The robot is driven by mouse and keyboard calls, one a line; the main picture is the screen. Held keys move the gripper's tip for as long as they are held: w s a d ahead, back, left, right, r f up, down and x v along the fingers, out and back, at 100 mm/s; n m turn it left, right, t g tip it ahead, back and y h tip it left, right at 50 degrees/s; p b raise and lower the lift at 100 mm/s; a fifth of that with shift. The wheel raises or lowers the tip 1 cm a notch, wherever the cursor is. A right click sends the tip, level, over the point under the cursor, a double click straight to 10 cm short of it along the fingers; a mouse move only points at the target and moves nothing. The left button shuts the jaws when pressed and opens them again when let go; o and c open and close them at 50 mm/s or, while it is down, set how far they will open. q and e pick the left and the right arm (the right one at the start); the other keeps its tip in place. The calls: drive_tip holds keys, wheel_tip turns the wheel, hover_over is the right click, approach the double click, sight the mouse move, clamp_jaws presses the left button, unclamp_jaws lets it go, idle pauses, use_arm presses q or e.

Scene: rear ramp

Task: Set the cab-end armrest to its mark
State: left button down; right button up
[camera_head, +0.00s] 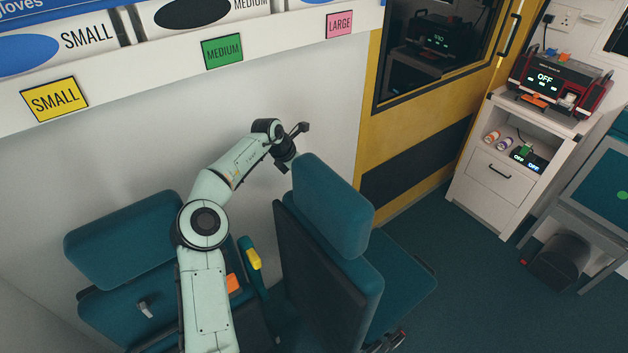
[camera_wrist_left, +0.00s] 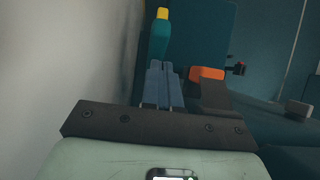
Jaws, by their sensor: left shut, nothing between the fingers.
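In the left wrist view a teal armrest (camera_wrist_left: 159,42) with a yellow tip stands beyond my left gripper (camera_wrist_left: 166,68), near the pale wall. The gripper's two blue-grey fingers are together and empty, pointing toward the armrest; whether they touch it is unclear. An orange piece (camera_wrist_left: 208,73) shows right of the fingers. In the head view my left arm reaches over the seats, and its fingers are hidden behind the right seat's headrest (camera_head: 331,200). A teal armrest with a yellow end (camera_head: 254,259) stands between the two seats. I cannot tell if both views show the same armrest. No mark is discernible.
A second teal seat (camera_head: 125,240) is at the left. A shelf (camera_head: 150,75) with glove boxes overhangs the wall. A yellow door (camera_head: 410,150) and a white cabinet (camera_head: 495,185) with a device stand at the right. The floor (camera_head: 450,290) right of the seats is clear.

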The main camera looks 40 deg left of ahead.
use_arm(q)
drive_tip(key=x, duration=0.9)
drive_tip(key=shift+w+d+f+p, duration=0.1)
drive_tip(key=shift+w+f+p, duration=0.05)
drive_tip(key=shift+w+p, duration=0.2)
drive_tip(key=shift+f, duration=0.15)
use_arm(e)
drive_tip(key=shift+w+r, duration=0.45)
drive_tip(key=shift+w, duration=0.3)
use_arm(q)
drive_tip(key=shift+s, duration=0.1)
use_arm(e)
drive_tip(key=shift+s, duration=0.1)
